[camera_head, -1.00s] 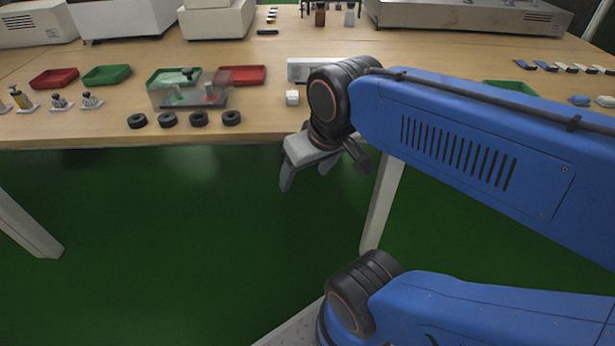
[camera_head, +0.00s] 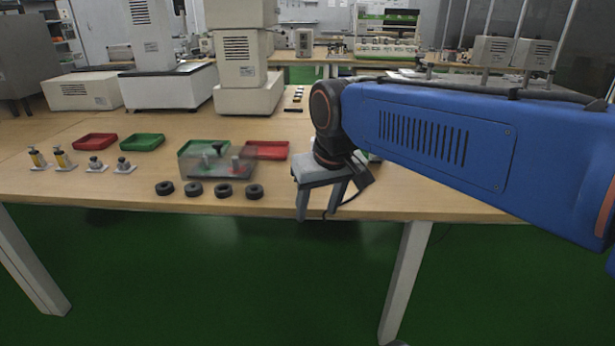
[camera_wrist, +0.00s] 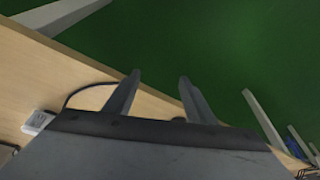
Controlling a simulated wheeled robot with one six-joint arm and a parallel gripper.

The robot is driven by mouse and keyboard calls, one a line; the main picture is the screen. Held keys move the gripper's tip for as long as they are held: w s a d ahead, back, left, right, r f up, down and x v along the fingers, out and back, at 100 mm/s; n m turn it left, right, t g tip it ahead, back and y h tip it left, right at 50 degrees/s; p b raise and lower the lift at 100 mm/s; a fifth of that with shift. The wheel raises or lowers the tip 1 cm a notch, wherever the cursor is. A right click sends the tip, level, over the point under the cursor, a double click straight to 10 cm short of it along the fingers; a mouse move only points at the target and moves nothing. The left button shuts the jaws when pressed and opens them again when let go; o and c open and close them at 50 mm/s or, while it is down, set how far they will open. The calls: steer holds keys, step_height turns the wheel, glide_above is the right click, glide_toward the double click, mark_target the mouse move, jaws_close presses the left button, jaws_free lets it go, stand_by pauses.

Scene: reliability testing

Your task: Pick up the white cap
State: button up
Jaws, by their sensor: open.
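I cannot make out a white cap in either current view; my arm covers the right part of the table in the head view. My gripper (camera_head: 318,212) hangs at the table's front edge, fingers pointing down, open and empty. In the wrist view my gripper (camera_wrist: 159,75) shows two parted fingers with green floor and the table edge beyond, and nothing between them. A small white block (camera_wrist: 38,121) lies on the wooden table at the left of the wrist view; I cannot tell exactly what it is.
The wooden table (camera_head: 110,190) holds several black rings (camera_head: 194,188), a clear box (camera_head: 215,168), red trays (camera_head: 95,141) and green trays (camera_head: 142,142). White machines (camera_head: 248,95) stand at the back. Green floor is open in front.

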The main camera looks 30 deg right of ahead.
steer(key=w+d+r+m+g, duration=0.25)
steer(key=w+d+r, duration=0.4)
steer(key=w, duration=0.45)
steer(key=w+d+r+m+g, duration=0.1)
steer(key=w+d+r+m, duration=0.2)
steer(key=w+d+r, duration=0.6)
steer(key=f, duration=0.5)
steer(key=w+a+f, duration=0.1)
steer(key=f, duration=0.4)
steer(key=w+a+f, duration=0.1)
steer(key=f, duration=0.3)
steer(key=shift+w+f, duration=0.25)
steer(key=shift+f, duration=0.15)
steer(key=shift+s+a+f, duration=0.1)
steer(key=shift+f, duration=1.25)
steer(key=shift+a+f, duration=0.1)
steer(key=shift+f, duration=1.2)
steer(key=c, duration=1.3)
steer(key=shift+o, duration=0.2)
steer(key=shift+r, duration=0.1)
step_height(320, 180, up, 10)
